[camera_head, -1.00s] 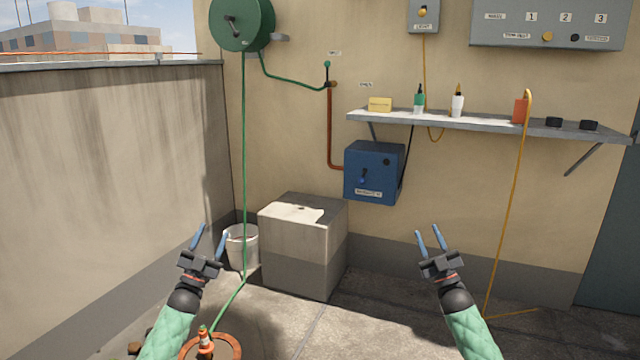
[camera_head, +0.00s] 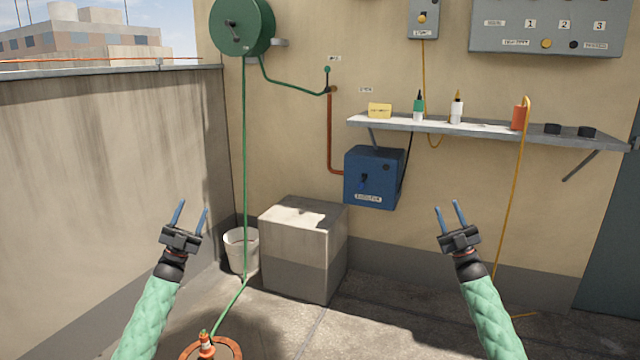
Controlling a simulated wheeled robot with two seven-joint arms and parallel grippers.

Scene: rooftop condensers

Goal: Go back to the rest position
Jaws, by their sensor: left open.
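My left gripper (camera_head: 190,216) is open and empty, held in the air at the lower left with its fingers pointing up. It shows in front of the parapet wall, left of the white bucket. My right gripper (camera_head: 450,217) is open and empty at the lower right, with its fingers pointing up in front of the beige wall. Both green-sleeved arms come in from the bottom edge. Neither gripper appears to touch anything.
A concrete block (camera_head: 303,245) and a white bucket (camera_head: 241,250) stand by the wall. A blue box (camera_head: 373,178) hangs below the shelf (camera_head: 470,127), which holds bottles. A green hose (camera_head: 244,150) runs down from the reel (camera_head: 241,26). An orange cord (camera_head: 511,190) hangs at right.

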